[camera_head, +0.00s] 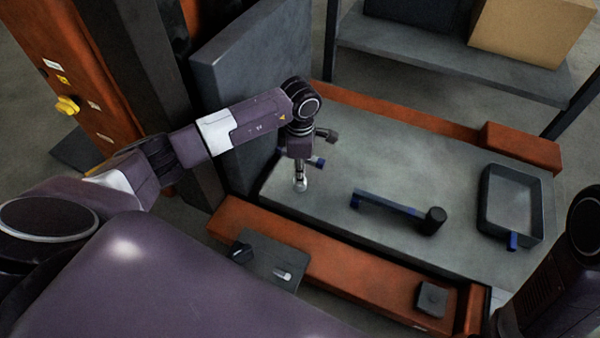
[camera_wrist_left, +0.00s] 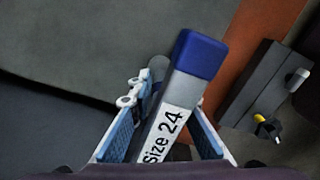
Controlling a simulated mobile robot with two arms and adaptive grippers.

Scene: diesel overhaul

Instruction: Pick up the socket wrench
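A socket wrench shows in the left wrist view as a grey handle with a white "size 24" label (camera_wrist_left: 168,133) and a blue end (camera_wrist_left: 200,55). It lies between the two fingers of my left gripper (camera_wrist_left: 172,115), which look open with narrow gaps beside the handle. In the head view my left gripper (camera_head: 300,182) is low over the left end of the grey tabletop. A blue piece (camera_head: 317,162) shows right beside it; the rest there is partly hidden by my gripper. My right gripper is not in view.
Another wrench-like tool (camera_head: 395,206) with a blue end and black head lies mid-table. A dark tray (camera_head: 484,212) stands at the right. Orange beams (camera_head: 320,258) border the grey tabletop (camera_head: 400,150). A small plate (camera_head: 262,268) holds small parts in front.

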